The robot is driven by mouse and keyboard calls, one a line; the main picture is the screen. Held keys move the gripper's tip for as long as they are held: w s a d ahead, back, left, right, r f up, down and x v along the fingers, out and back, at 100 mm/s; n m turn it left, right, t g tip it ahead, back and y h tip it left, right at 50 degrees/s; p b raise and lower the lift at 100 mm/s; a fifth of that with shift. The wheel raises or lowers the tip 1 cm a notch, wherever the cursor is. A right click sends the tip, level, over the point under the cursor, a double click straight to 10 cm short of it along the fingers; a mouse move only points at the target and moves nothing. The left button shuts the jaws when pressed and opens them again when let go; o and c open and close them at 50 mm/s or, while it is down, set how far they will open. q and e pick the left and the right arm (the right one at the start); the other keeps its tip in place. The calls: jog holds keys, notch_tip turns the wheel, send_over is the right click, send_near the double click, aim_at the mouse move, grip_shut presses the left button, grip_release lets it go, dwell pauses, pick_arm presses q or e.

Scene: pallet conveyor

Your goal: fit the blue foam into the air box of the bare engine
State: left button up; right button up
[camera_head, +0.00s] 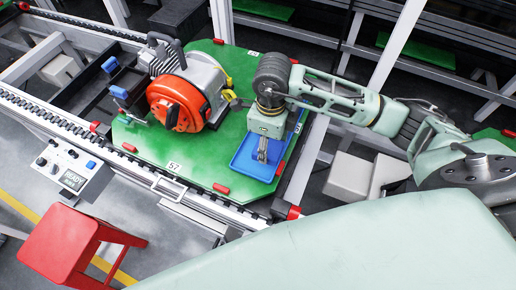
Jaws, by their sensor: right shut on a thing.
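The engine (188,92), with an orange round housing and a grey body, stands on the green pallet (185,158). Its air box cannot be made out clearly at this size. My right gripper (262,156) points down over the blue tray (248,158), right of the engine and apart from it. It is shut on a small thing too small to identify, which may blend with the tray. Blue pieces (110,65) show at the dark bins left of the engine; I cannot tell whether any is foam. My left gripper is not in view.
The pallet, with red corner pieces and a label "57", sits on the conveyor (60,118). A control box (70,172) with a display and a red stool (72,243) stand at the front left. The pallet's front part is clear. White posts rise behind.

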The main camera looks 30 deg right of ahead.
jog(key=s+d+r, duration=0.5)
jog(key=s+r, duration=0.1)
jog(key=r, duration=0.4)
jog(key=shift+s+p, duration=0.4)
jog(key=shift+p, duration=0.05)
jog(key=shift+w+r, duration=0.1)
jog(key=shift+r, duration=0.05)
dwell(1.0)
